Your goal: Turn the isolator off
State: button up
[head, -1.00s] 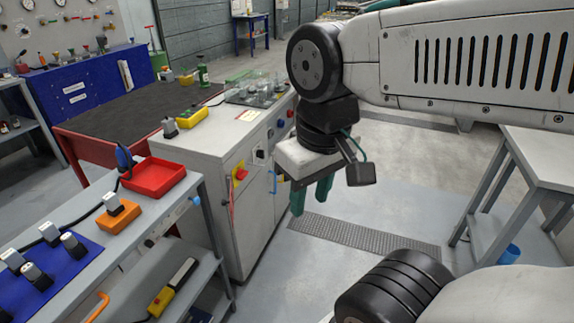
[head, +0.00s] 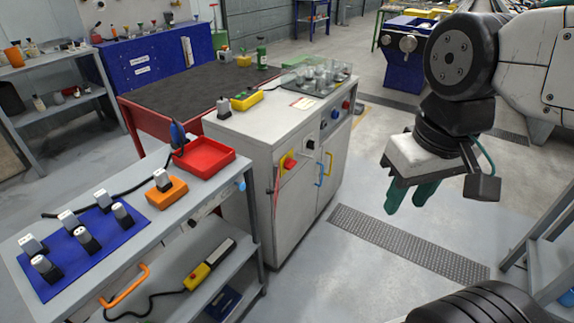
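The isolator (head: 289,162) is a red rotary handle on a yellow plate. It sits on the upper front of the light grey cabinet (head: 280,213), near its left corner. The angle of its handle is too small to read surely. My gripper (head: 410,200), with two green fingers pointing down, hangs in the air to the right of the cabinet. The fingers look slightly apart with nothing between them. The gripper is well clear of the isolator and touches nothing.
A black switch (head: 310,144) and blue and yellow door handles (head: 320,174) are close to the isolator. A grey bench (head: 120,249) with a red tray (head: 205,158) stands at left. A grey stand (head: 545,255) is at right. Floor before the cabinet is clear around a grating (head: 405,241).

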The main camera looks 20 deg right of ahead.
aim_at(289, 163)
jog(key=u, duration=0.55)
jog(key=k, duration=0.65)
jog(key=u, duration=0.8)
jog(key=i, duration=0.6)
jog(key=z, duration=0.55)
jog(key=i, duration=0.8)
jog(key=z, duration=0.7)
